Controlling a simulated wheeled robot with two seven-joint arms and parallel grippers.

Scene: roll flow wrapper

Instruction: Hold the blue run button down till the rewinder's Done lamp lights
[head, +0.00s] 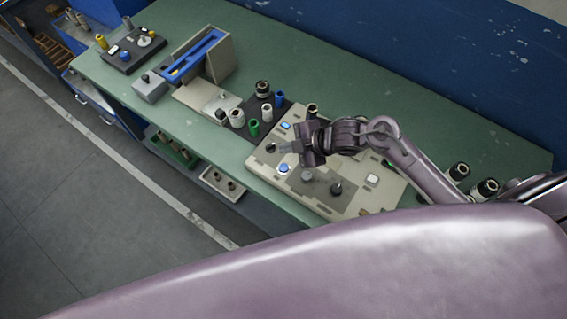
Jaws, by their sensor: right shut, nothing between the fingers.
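The rewinder (355,205) is a flat beige panel on the green bench. A round blue button (283,168) sits near its front left edge; I take it as the run button. A small bright blue rectangle (286,126) shows near its back left corner; I cannot tell whether it is the Done lamp. A pale square piece (372,179) is on the right part. My right gripper (284,148) is shut and empty over the panel's left part, slightly behind the blue button and apart from it in the picture. My left gripper is not in view.
Dark posts (336,188) stand on the panel. Left of it, a dark tray (258,117) holds several rolls. A grey stand with a blue channel (200,50) is farther left. Dark-and-white rolls (459,171) lie at the right. The back of the bench is clear.

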